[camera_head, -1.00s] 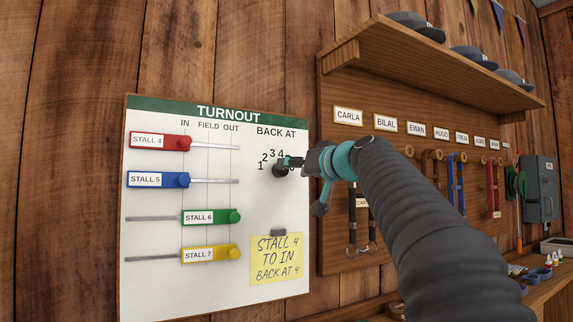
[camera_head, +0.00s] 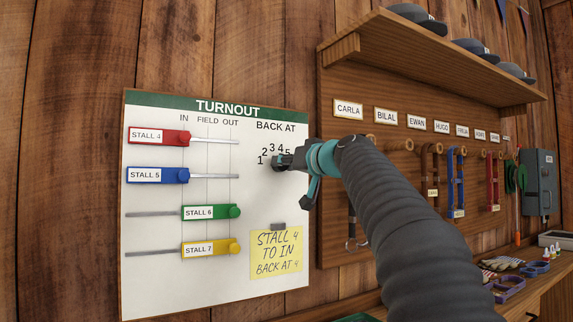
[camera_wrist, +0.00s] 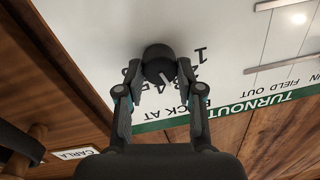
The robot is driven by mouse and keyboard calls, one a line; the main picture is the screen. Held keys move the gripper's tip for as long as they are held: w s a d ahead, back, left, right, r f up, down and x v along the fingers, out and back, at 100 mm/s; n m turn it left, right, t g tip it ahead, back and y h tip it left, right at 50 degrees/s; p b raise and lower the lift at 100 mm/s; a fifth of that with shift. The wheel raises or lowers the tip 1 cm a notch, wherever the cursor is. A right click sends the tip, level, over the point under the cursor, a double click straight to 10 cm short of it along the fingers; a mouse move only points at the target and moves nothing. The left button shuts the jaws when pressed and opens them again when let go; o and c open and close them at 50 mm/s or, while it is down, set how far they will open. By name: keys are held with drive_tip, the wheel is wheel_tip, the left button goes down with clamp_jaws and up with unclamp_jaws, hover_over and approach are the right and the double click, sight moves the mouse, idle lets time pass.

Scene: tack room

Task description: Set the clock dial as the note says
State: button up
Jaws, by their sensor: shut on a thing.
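The clock dial (camera_head: 277,166) is a dark round knob below BACK AT on the white turnout board (camera_head: 150,290); numbers from 1 upward arc over it. My gripper (camera_wrist: 160,88) has a finger on each side of the dial (camera_wrist: 157,58) and is shut on it. In the wrist view the dial's pale pointer faces the middle numbers, around 3 or 4; the fingers hide some, so I cannot tell exactly. The yellow note (camera_head: 276,254) reads "STALL 4 TO IN, BACK AT 4". The red STALL 4 slider (camera_head: 160,137) sits under IN.
The blue STALL 5 slider (camera_head: 158,175) is under IN; green STALL 6 (camera_head: 211,212) and yellow STALL 7 (camera_head: 211,249) are under OUT. Right of the board, a rack (camera_head: 335,110) holds straps and name tags beneath a shelf of caps. A bench (camera_head: 545,285) carries small items.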

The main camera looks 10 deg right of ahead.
drive_tip(key=shift+m, duration=0.3)
drive_tip(key=shift+f+m+t, duration=0.1)
drive_tip(key=shift+m+t, duration=0.2)
drive_tip(key=shift+m, duration=2.3)
drive_tip(key=o, duration=1.2)
drive_tip(key=shift+c, duration=0.2)
drive_tip(key=shift+d, duration=0.1)
drive_tip(key=v, duration=1.2)
